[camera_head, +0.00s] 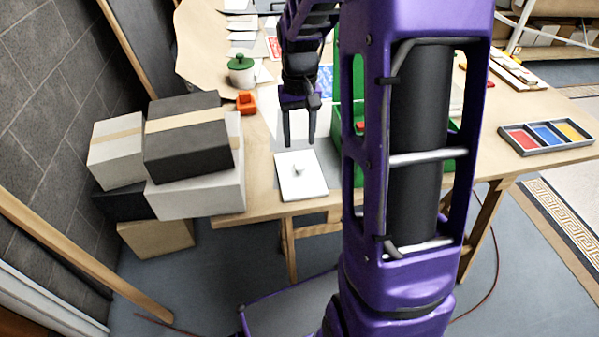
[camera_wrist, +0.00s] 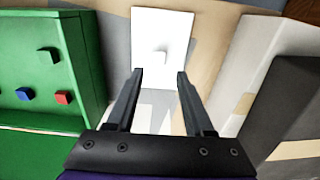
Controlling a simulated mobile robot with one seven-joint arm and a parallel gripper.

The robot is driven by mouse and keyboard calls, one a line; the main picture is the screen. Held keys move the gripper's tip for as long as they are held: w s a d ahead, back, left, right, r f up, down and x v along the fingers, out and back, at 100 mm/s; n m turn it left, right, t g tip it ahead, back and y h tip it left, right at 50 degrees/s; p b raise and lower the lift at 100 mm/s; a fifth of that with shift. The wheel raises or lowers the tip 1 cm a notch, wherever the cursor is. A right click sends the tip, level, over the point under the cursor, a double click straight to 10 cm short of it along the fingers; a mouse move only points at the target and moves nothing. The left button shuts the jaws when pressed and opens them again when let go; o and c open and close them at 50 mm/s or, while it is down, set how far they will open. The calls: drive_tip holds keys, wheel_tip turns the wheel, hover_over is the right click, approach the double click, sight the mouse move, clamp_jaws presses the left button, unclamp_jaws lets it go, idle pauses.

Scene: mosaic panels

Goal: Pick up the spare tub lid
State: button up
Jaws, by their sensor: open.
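A white rectangular lid (camera_head: 309,187) with a small knob in its middle lies flat near the front edge of the table; it fits the spare tub lid. It also shows in the wrist view (camera_wrist: 176,29), beyond my fingertips. My gripper (camera_head: 301,143) is open and empty, pointing down above the table just behind the lid. In the wrist view my gripper (camera_wrist: 160,74) has its fingers apart, with the knob in line with the gap between them. I see no contact with the lid.
A green bin (camera_wrist: 93,60) with small coloured blocks stands beside the lid, partly hidden by my arm in the head view. Stacked boxes (camera_head: 190,150) stand on the other side. An orange item (camera_head: 246,103) and a green-lidded pot (camera_head: 242,76) sit farther back.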

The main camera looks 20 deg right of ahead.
sight(300, 165)
drive_tip(key=f, duration=0.9)
drive_tip(key=shift+w+d+f, duration=0.15)
drive_tip(key=shift+w+f, duration=0.1)
clamp_jaws()
